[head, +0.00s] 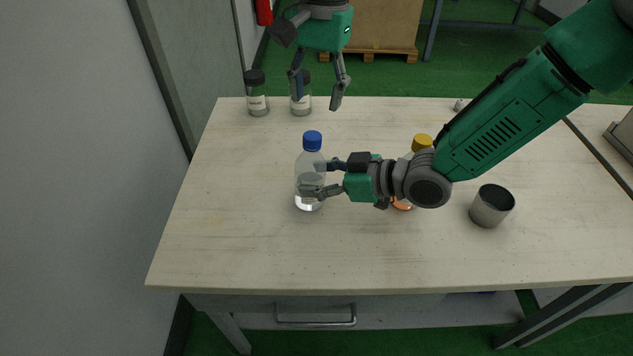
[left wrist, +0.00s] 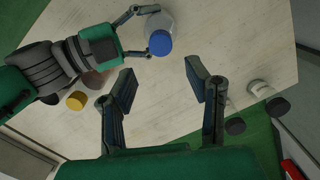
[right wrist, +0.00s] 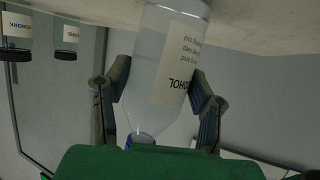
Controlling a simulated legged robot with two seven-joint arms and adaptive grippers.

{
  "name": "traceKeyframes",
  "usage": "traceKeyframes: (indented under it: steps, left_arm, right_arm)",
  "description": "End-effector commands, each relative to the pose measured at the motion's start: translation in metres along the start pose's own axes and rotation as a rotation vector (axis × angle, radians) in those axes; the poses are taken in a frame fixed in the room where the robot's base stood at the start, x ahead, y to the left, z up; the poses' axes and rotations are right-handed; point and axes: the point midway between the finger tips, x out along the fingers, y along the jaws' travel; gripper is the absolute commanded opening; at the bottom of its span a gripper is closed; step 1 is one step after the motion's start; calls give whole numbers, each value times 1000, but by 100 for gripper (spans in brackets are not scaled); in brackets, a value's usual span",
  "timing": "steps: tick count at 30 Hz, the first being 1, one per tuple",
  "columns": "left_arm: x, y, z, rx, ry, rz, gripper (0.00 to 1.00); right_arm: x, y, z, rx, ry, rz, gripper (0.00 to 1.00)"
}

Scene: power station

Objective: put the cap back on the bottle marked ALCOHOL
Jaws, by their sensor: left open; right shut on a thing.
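The clear bottle (head: 309,189) stands upright on the table, with a blue cap (head: 312,140) on its top. The bottle also shows in the right wrist view (right wrist: 150,60), where its label reads upside down, partly visible as "COHOL". In the left wrist view the blue cap (left wrist: 160,43) sits over the bottle mouth; I cannot tell how tightly. My right gripper (head: 323,179) is shut on the bottle's body from the right. My left gripper (head: 317,92) is open and empty, behind and above the bottle; its fingers (left wrist: 160,78) are apart from the cap.
Two dark-lidded jars, one on the left (head: 257,101) and one on the right (head: 301,106), stand at the back left edge. A yellow-capped bottle (head: 422,142) stands partly hidden behind my right arm. A metal cup (head: 491,206) is at right. The table's front left is clear.

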Motion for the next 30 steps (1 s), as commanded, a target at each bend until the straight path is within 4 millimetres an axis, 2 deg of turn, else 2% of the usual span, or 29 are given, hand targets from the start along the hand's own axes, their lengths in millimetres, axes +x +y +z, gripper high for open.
traceKeyframes:
  steps: [5, 12, 18, 30]
  left_arm:
    - [14, 0, 0, 1, -2, 1, 44]
    - [52, 0, 0, 3, -3, 1, 44]
    - [74, 0, 0, 2, -2, 1, 44]
    - [80, 0, 0, 1, 0, 0, 44]
  right_arm:
    - [0, 0, 0, 0, 1, 0, 0]
    - [0, 0, 0, 0, 1, 0, 0]
    - [0, 0, 0, 0, 1, 0, 0]
    - [0, 0, -1, 0, 1, 0, 0]
